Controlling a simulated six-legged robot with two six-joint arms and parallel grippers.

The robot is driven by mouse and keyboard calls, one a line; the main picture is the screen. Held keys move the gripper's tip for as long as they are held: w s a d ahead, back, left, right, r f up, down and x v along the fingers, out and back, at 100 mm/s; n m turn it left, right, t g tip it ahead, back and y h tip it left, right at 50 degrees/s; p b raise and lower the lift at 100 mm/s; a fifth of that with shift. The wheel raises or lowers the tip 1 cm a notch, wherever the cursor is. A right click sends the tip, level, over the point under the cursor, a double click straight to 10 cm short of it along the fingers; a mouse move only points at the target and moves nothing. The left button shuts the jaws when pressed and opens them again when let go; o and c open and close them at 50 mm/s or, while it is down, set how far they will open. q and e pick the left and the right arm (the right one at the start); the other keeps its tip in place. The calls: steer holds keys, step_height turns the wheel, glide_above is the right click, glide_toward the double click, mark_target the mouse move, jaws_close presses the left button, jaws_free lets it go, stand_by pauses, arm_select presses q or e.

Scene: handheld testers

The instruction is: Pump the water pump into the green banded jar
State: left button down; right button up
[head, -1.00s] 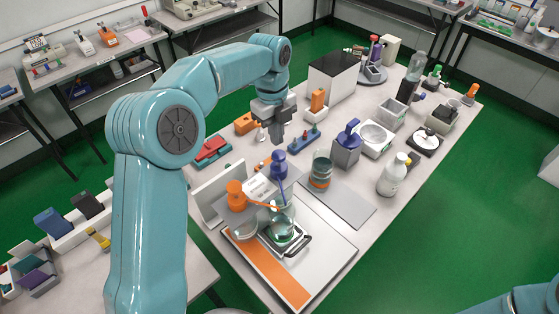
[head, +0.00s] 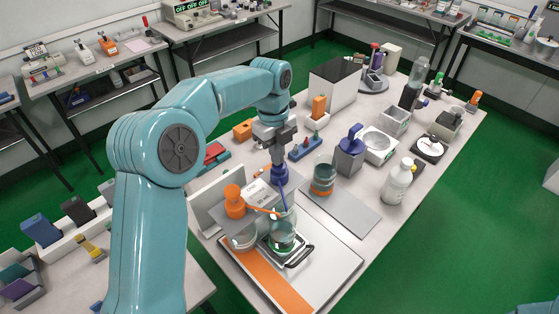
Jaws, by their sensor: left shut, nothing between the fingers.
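A blue pump (head: 279,175) stands at the middle of the bench, with a thin blue spout reaching down to a glass jar (head: 283,222). The jar has green near its base and stands on a black-framed plate. An orange pump (head: 234,203) stands left of the jar, its orange spout pointing at the jar. My left gripper (head: 278,155) is shut and empty, pointing down right on top of the blue pump's head; it looks in contact. It hides part of the pump behind it. My right gripper is out of view.
An orange-banded jar (head: 323,178) stands on a grey mat (head: 350,215), right of the blue pump. A white bottle (head: 398,183) and a blue-topped grey container (head: 349,155) are further right. An upright white panel (head: 212,195) is at the left. The mat's front part is clear.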

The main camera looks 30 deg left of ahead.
arm_select(q)
steer(key=shift+a+f+p, duration=0.1)
steer(key=shift+f+p, duration=0.05)
steer(key=shift+p, duration=0.2)
steer(key=w+a+r+p, duration=0.1)
steer(key=a+r+p, duration=0.1)
steer(key=r, duration=0.6)
steer(key=w+a+r+p, duration=0.1)
steer(key=a+r+p, duration=0.1)
steer(key=r+p, duration=0.3)
step_height(320, 180, up, 4)
steer(key=shift+a, duration=0.1)
stand_by(0.7)
